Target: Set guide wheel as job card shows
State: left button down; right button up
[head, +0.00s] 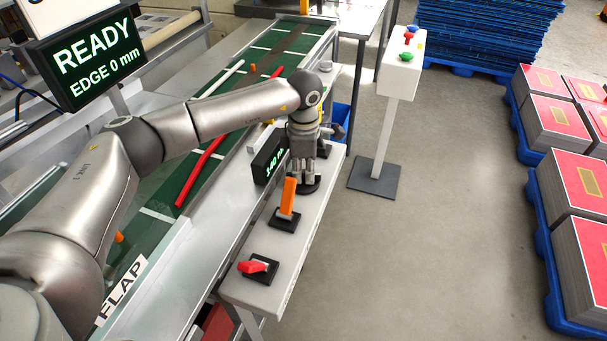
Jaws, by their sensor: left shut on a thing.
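My left gripper (305,172) points down at the far part of the light grey control ledge. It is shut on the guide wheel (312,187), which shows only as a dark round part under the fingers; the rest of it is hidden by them. A small black display (268,158) with green digits, seen at a slant and hard to read, stands just left of the gripper. A monitor (90,60) at upper left reads READY, EDGE 0 mm. I cannot make out a job card. My right gripper is not in view.
An orange lever (287,197) and a red knob (253,267) sit on the ledge, nearer than the gripper. A green conveyor with a red rail (200,165) runs left of it. A button post (383,120) stands on the right, with open floor around it and stacked pallets beyond.

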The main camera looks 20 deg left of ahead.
aim_at(304, 174)
pick_arm(q)
jog(key=shift+n, duration=1.1)
jog(key=shift+r+b, duration=0.1)
jog(key=shift+b, duration=0.2)
jog(key=c, duration=1.5)
grip_release()
notch_tip(304, 174, up, 12)
